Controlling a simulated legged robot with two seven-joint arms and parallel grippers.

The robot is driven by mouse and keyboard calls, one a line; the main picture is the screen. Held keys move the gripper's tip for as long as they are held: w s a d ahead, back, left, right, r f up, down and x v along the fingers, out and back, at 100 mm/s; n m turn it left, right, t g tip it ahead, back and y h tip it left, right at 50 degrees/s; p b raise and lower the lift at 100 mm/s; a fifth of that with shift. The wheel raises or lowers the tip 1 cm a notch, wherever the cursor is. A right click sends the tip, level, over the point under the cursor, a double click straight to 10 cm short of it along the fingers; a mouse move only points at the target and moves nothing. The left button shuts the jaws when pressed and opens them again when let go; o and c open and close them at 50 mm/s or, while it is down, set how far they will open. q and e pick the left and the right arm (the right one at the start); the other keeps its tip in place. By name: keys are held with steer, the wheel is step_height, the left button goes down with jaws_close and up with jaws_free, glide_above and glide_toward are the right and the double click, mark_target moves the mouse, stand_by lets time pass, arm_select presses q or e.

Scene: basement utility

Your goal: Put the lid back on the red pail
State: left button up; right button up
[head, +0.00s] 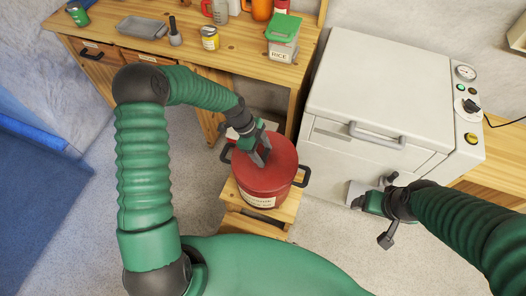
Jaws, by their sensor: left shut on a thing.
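The red pail (262,199) stands upright on a small wooden stool, with a pale label on its front and dark handles at its sides. The round red lid (281,158) is at the pail's top and covers its mouth from this view. I cannot tell whether it is fully seated or slightly raised. My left gripper (261,157) is over the lid, shut on its top grip, which the fingers mostly hide. My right gripper (358,193) is apart from the pail, in front of the white cabinet; its finger gap is unclear.
The wooden stool (231,193) stands on the floor before a workbench (262,68). The bench holds a grey tray (142,27), a yellow can (210,38) and a green-lidded rice box (283,38). A white cabinet (370,90) with a gauge stands right of the pail.

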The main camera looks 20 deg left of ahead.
arm_select(q)
steer(key=o, duration=1.4)
steer(key=shift+o, duration=0.3)
steer(key=o, duration=0.4)
steer(key=shift+c, duration=0.2)
steer(key=shift+r+p, duration=2.85)
steer(key=shift+r, duration=0.7)
